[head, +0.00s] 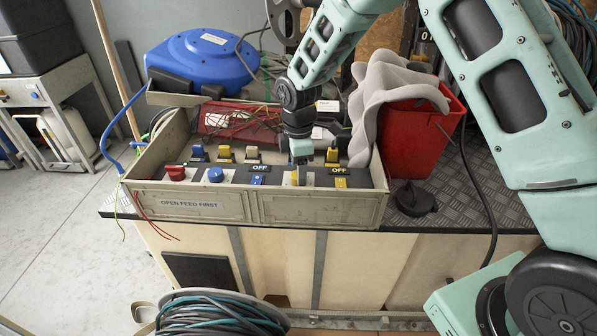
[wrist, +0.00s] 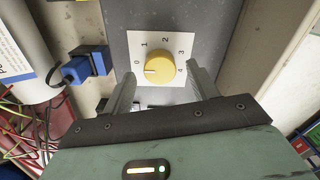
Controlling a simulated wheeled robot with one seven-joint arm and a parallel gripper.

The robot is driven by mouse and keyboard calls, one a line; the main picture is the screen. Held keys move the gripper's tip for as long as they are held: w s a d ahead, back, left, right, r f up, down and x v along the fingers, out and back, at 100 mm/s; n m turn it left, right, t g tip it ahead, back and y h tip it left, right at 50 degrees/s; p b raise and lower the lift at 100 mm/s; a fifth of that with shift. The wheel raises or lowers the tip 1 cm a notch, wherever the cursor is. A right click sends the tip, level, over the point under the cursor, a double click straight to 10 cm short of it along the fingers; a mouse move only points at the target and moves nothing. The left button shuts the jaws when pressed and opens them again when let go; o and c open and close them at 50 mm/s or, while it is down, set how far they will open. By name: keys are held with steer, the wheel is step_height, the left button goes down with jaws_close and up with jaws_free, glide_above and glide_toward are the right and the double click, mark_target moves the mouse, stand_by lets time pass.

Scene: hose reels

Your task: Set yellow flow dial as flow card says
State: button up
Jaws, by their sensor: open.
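The yellow flow dial (wrist: 158,69) sits on a white plate marked 0 to 4 in the wrist view. I cannot pick out a readable flow card in either view.
The grey panel box (head: 205,204) reads "OPEN FEED FIRST". It holds a red knob (head: 175,173), a blue knob (head: 215,174) and switches labelled OFF. A red bucket (head: 408,140) with a grey cloth (head: 378,95) stands close right. A blue hose reel (head: 200,60) is behind.

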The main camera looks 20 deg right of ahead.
steer(key=shift+f, duration=0.8)
steer(key=shift+c, duration=0.3)
steer(key=c, duration=0.9)
steer(key=shift+c, duration=0.2)
